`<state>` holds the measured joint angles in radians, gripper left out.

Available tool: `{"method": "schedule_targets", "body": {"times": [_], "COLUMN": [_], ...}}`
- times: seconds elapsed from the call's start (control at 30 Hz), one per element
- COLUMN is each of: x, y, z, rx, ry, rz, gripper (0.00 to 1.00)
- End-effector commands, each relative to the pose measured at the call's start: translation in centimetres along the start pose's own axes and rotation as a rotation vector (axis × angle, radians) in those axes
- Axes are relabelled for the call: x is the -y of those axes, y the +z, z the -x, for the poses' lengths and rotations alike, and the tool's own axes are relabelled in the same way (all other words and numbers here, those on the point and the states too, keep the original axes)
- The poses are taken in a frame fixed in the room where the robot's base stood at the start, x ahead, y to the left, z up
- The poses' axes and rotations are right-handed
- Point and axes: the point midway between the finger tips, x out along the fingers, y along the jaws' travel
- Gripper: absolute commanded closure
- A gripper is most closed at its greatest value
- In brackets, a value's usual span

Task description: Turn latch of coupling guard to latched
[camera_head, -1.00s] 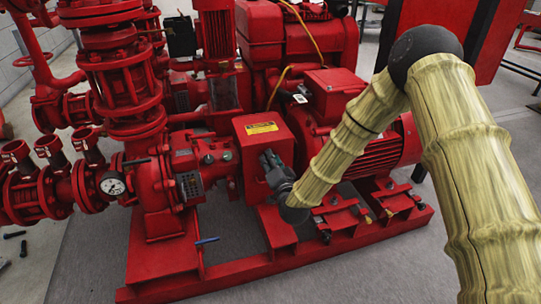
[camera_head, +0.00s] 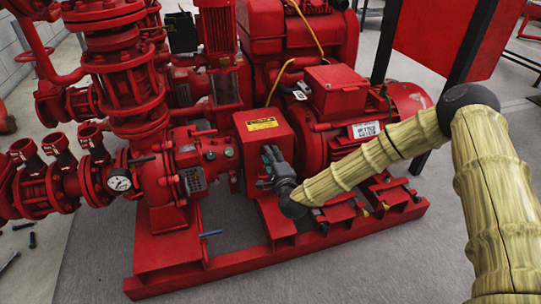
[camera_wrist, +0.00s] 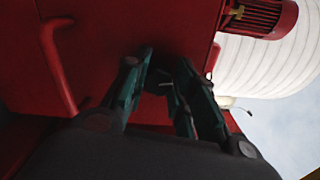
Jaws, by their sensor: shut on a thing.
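The coupling guard (camera_head: 263,135) is a red box with a yellow label, in the middle of the head view between the pump and the motor. My gripper (camera_head: 269,158) is at the guard's front face, its fingers pointing at it. In the wrist view my gripper (camera_wrist: 165,75) has its two greenish fingers against the red face, closed on a small dark part, the latch (camera_wrist: 160,83), between the tips. The latch is mostly hidden by the fingers and in shadow, so its angle cannot be told. In the head view the gripper covers it.
The red motor (camera_head: 350,125) stands right of the guard, behind my forearm. The pump casing (camera_head: 175,175) with its gauge (camera_head: 119,181) is on the left. The red base frame (camera_head: 235,265) runs below. A blue-handled valve (camera_head: 210,234) sticks out low. Grey floor in front is clear.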

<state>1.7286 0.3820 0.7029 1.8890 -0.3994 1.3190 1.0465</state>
Motion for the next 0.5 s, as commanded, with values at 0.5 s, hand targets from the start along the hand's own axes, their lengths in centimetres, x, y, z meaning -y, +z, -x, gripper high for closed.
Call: {"method": "schedule_targets", "body": {"times": [0.5], "x": [-0.09], "y": [-0.03], "z": [0.08], "rx": [-0.001], "ry": [0.003], "rz": [-0.2], "gripper": [0.98]}}
